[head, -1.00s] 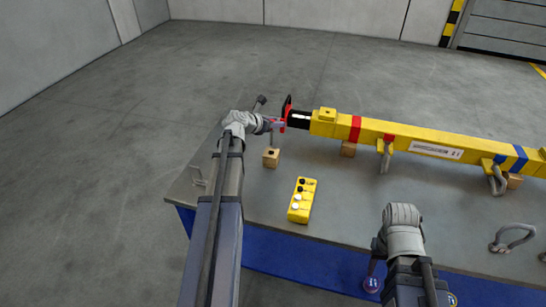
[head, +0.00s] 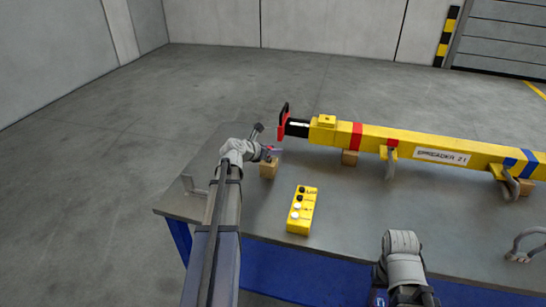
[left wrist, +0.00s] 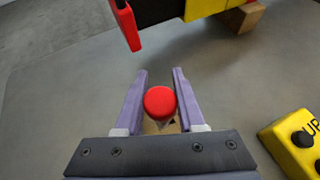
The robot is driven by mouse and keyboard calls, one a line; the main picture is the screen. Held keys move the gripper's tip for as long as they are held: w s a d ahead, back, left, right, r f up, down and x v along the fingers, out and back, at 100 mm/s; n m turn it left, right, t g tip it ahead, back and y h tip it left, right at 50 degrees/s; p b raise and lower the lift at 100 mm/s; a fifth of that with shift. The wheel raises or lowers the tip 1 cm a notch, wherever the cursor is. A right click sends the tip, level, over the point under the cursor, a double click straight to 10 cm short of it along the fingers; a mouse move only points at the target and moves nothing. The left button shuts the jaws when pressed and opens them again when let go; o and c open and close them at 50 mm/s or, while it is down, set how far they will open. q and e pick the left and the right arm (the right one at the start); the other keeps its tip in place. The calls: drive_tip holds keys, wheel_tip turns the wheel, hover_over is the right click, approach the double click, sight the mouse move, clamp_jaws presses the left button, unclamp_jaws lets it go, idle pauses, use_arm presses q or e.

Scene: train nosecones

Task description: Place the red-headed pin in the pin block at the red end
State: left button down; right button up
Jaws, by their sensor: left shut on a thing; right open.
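The red-headed pin (left wrist: 160,101) is between the jaws of my left gripper (head: 271,153), its red head facing the left wrist camera (left wrist: 160,80). The gripper is shut on it. The small wooden pin block (head: 268,170) is directly below the gripper; it shows partly behind the pin in the left wrist view (left wrist: 160,127). The pin's shank is mostly hidden, so I cannot tell if its tip is in the block. The beam's red end (head: 283,125) is just behind and right of the gripper. My right gripper (head: 379,297) is open at the bottom edge, mostly cut off.
The yellow spreader beam (head: 440,148) lies along the table on wooden blocks, with shackles hanging from it. A yellow button box (head: 301,210) stands right of my left arm. A loose shackle (head: 525,243) lies at right. The table (head: 345,220) is clear in the middle.

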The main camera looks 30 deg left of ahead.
use_arm(q)
drive_tip(key=shift+f, duration=0.25)
use_arm(e)
drive_tip(key=shift+f, duration=0.25)
use_arm(q)
drive_tip(key=shift+f, duration=0.2)
drive_tip(key=c, duration=0.5)
unclamp_jaws()
drive_tip(key=shift+s+r+p, duration=0.3)
drive_tip(key=shift+r, duration=0.1)
drive_tip(key=shift+p+v, duration=2.65)
drive_tip(key=shift+v, duration=3.05)
use_arm(e)
drive_tip(key=shift+r, duration=2.85)
use_arm(q)
drive_tip(key=shift+f, duration=0.15)
